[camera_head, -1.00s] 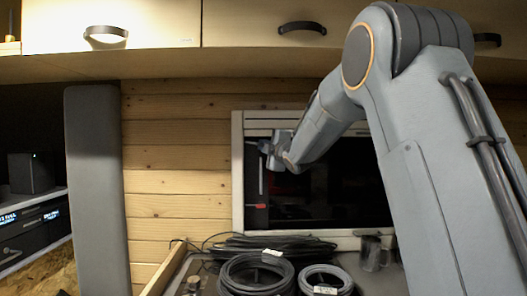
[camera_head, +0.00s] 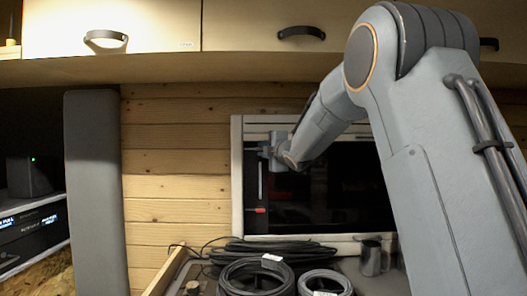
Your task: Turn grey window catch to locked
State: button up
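The window (camera_head: 335,205) has a pale frame and dark glass, and stands behind the counter in the head view. A grey upright bar with a red tip (camera_head: 261,210) shows at the left side of the glass; it looks like part of the window catch. My gripper (camera_head: 266,151) is at the upper end of this bar, near the window's top left corner. The fingers are small and partly hidden by my wrist, so I cannot tell whether they are open, shut or touching the catch. My arm covers the window's right part.
Coiled black cables (camera_head: 256,277) lie on the counter below the window, with a smaller coil (camera_head: 325,283) beside them. A metal mug (camera_head: 371,258) stands to their right. Cupboards (camera_head: 112,28) hang above. A grey padded panel (camera_head: 96,190) stands at the left.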

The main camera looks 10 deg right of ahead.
jog(key=shift+o, duration=0.9)
jog(key=shift+r, duration=0.1)
